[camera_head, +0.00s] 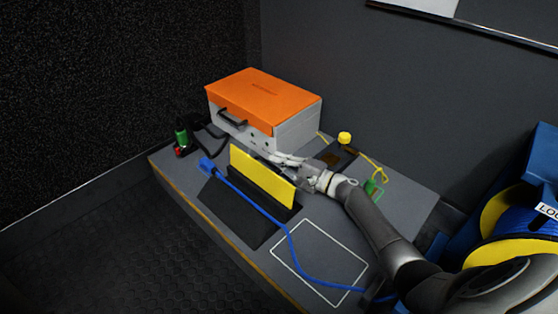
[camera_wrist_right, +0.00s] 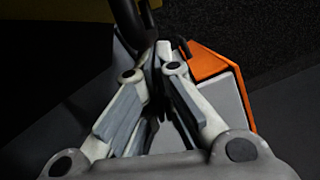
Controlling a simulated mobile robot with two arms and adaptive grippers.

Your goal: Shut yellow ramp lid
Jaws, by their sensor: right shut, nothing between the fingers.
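The yellow ramp lid (camera_head: 262,177) stands raised, close to upright, on a black cable ramp (camera_head: 235,212) on the grey bench. A blue cable (camera_head: 262,212) runs along the ramp in front of the lid. My right gripper (camera_head: 279,157) is shut and empty behind the lid, between it and the orange-topped case; whether it touches the lid I cannot tell. In the right wrist view the fingers (camera_wrist_right: 155,60) come together near the top. The dark yellowish area at the upper left of that view (camera_wrist_right: 50,20) may be the lid, but it is dim. My left gripper does not show.
A case with orange lid (camera_head: 262,92) stands close behind the gripper. A green and red connector (camera_head: 181,138) is at the far left of the bench (camera_head: 400,195). A yellow knob (camera_head: 344,138) and green clip (camera_head: 370,187) lie right. A white outlined rectangle (camera_head: 320,255) is mostly clear.

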